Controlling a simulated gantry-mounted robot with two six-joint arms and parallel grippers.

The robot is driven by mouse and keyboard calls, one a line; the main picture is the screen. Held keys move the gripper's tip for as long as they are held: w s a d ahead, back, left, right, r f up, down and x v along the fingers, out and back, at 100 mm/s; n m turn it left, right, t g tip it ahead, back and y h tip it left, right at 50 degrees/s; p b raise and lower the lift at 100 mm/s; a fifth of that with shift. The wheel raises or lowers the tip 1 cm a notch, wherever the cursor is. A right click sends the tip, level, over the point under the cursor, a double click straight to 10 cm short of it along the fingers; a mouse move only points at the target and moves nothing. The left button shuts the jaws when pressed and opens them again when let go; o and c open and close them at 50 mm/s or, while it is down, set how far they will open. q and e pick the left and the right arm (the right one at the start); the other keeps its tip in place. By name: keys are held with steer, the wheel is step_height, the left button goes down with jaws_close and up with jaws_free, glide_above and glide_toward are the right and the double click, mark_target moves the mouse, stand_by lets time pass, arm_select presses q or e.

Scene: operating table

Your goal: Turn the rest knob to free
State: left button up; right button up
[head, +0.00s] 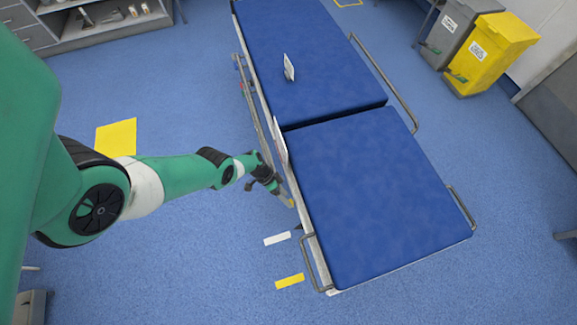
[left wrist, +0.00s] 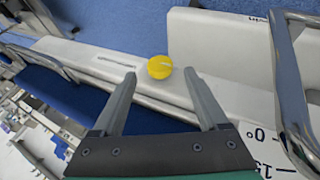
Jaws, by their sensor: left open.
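The rest knob (left wrist: 160,67) is a round yellow knob with a pale pointer bar, on the white side rail of the operating table. In the left wrist view it lies ahead, between the two fingertips of my open left gripper. The fingers appear to stop just short of it or beside it; contact cannot be told. In the head view my left gripper (head: 284,197) is at the near left side of the table, and a bit of yellow (head: 291,204) shows at its tips. My right gripper is not in view.
A scale with printed numbers (left wrist: 258,134) shows at the right of the wrist view. Grey and yellow bins (head: 490,55) stand far right. The floor at left is mostly clear.

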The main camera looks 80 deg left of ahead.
arm_select(q)
steer(key=p+v, duration=0.4)
steer(key=v, duration=0.4)
steer(key=shift+r+p, duration=0.25)
steer(key=shift+p, duration=0.1)
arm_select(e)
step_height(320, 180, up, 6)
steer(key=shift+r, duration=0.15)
arm_select(q)
steer(key=shift+s, duration=0.1)
